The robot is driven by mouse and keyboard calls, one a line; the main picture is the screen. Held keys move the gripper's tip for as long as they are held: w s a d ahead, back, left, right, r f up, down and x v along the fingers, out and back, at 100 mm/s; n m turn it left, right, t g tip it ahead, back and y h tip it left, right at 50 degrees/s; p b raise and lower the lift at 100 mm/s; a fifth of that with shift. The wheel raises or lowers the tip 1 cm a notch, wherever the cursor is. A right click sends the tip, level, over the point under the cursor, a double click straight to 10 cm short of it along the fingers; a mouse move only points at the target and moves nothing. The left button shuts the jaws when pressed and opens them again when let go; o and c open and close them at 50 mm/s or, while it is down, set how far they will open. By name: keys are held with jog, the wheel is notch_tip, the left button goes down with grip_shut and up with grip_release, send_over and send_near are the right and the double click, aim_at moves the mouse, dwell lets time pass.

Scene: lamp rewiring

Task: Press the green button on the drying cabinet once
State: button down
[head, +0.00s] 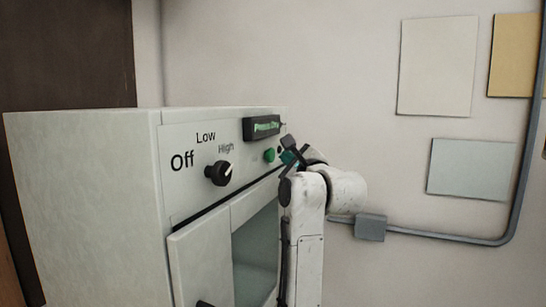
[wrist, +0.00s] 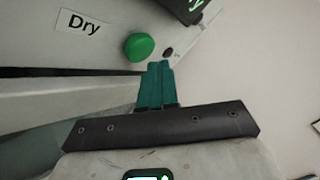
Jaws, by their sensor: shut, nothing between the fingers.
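The white drying cabinet (head: 85,200) stands at the left in the head view. Its round green button (head: 269,155) is on the upper front panel, right of the dial. In the wrist view the green button (wrist: 139,46) is near a "Dry" label, fully visible. My gripper (head: 287,157) is just right of the button in the head view. In the wrist view its teal fingers (wrist: 159,66) are together and empty, with tips slightly below and right of the button. They look close to it, and I cannot tell the exact gap.
A black dial (head: 219,173) with Off, Low and High marks sits left of the button, its pointer toward High. A dark display (head: 262,127) with green text is above the button. A grey conduit box (head: 370,228) is on the wall at right.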

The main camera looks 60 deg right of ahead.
jog(key=shift+w, duration=0.1)
jog(key=shift+w, duration=0.35)
jog(key=shift+w+a, duration=0.1)
jog(key=shift+w, duration=0.4)
dwell(0.8)
jog(key=shift+s, duration=0.2)
jog(key=shift+s+p, duration=0.35)
jog(key=shift+s, duration=0.35)
jog(key=shift+s, duration=0.15)
jog(key=s, duration=0.3)
jog(key=s+p, duration=0.1)
jog(key=shift+s+d, duration=0.3)
jog(key=shift+s, duration=0.1)
dwell(0.8)
